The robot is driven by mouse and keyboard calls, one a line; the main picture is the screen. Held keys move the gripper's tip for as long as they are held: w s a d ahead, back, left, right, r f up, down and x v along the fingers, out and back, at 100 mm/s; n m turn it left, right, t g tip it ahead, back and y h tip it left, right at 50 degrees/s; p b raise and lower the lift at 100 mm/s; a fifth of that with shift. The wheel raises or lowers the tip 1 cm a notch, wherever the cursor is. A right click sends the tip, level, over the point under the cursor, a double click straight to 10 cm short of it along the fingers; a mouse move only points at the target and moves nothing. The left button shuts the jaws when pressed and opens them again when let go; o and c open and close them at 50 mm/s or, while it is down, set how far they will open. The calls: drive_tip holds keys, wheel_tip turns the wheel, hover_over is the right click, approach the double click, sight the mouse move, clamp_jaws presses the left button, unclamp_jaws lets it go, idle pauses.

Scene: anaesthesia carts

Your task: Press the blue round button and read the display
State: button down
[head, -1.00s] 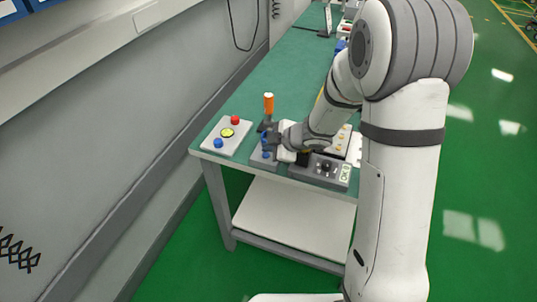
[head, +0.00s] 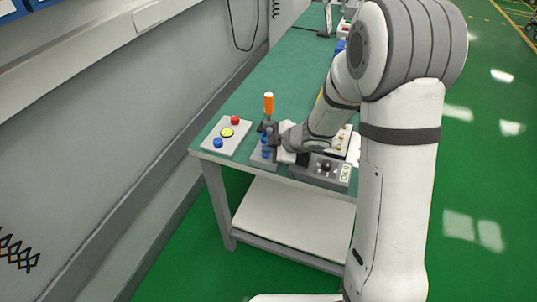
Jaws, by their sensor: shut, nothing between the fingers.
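A white panel (head: 209,137) lies at the near left corner of the green table. On it are a blue round button (head: 218,143), a yellow round button (head: 227,132) and a red round button (head: 235,120). A grey box (head: 318,172) with black knobs and a small pale green label or display (head: 345,173) stands at the near edge, partly hidden by my arm.
An orange-handled upright lever (head: 268,104) stands just behind my gripper. A panel with small orange parts (head: 345,137) is partly hidden by my arm. A grey wall runs along the left.

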sight(269, 157)
drive_tip(key=shift+f, duration=0.4)
drive_tip(key=shift+r, duration=0.1)
idle(0.5)
drive_tip(key=shift+r+p, duration=0.7)
wheel_tip(269, 157, up, 5)
drive_tip(key=p, duration=0.5)
drive_tip(key=shift+r, duration=0.1)
idle(0.6)
